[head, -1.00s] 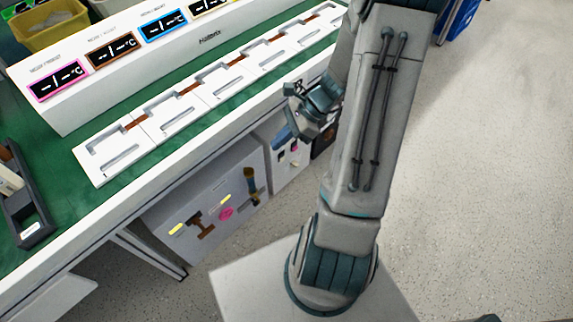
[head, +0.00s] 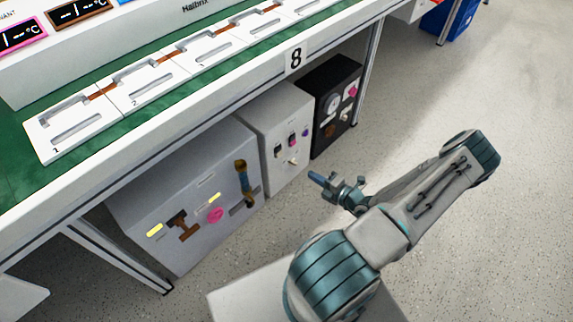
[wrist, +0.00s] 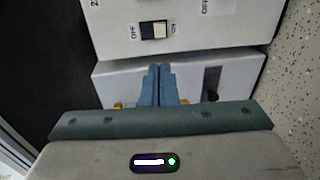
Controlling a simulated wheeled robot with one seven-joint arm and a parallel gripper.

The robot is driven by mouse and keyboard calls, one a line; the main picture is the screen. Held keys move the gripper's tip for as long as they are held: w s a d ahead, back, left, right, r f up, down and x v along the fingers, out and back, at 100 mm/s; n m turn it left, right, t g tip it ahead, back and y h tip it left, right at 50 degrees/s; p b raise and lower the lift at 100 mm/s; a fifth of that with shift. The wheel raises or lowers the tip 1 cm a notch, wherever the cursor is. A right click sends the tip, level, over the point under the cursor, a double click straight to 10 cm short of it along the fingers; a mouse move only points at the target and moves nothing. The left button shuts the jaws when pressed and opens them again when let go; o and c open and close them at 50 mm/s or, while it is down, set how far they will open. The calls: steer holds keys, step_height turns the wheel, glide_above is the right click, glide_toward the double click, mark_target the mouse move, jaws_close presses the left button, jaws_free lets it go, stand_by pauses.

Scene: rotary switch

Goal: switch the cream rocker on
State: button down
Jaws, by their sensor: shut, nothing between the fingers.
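The cream rocker (wrist: 159,30) shows in the wrist view, set in a dark frame on a white panel (wrist: 110,35), with OFF printed to its left and ON to its right. Its tilt is hard to tell. My gripper (wrist: 159,68) is shut and empty, its blue fingers together below the rocker in the picture and seemingly apart from it. In the head view my gripper (head: 316,177) points left towards the boxes under the bench. The white box (head: 258,128) there carries several small controls. I cannot tell which of them is the rocker.
A grey box (head: 165,190) with a brown handle and pink knob stands left of the white box. A black box (head: 338,95) with a dial stands right of it. The workbench (head: 235,95) overhangs them. The speckled floor (head: 470,90) on the right is clear.

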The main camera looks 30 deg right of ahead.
steer(key=shift+d+f+m, duration=0.15)
steer(key=shift+f+m, duration=0.15)
steer(key=shift+f, duration=0.05)
steer(key=b, duration=0.5)
glide_toward(280, 155)
steer(key=shift+x, duration=3.45)
steer(key=shift+f, duration=0.2)
steer(key=shift+w+t, duration=0.2)
steer(key=shift+t, duration=0.1)
steer(key=shift+s, duration=0.1)
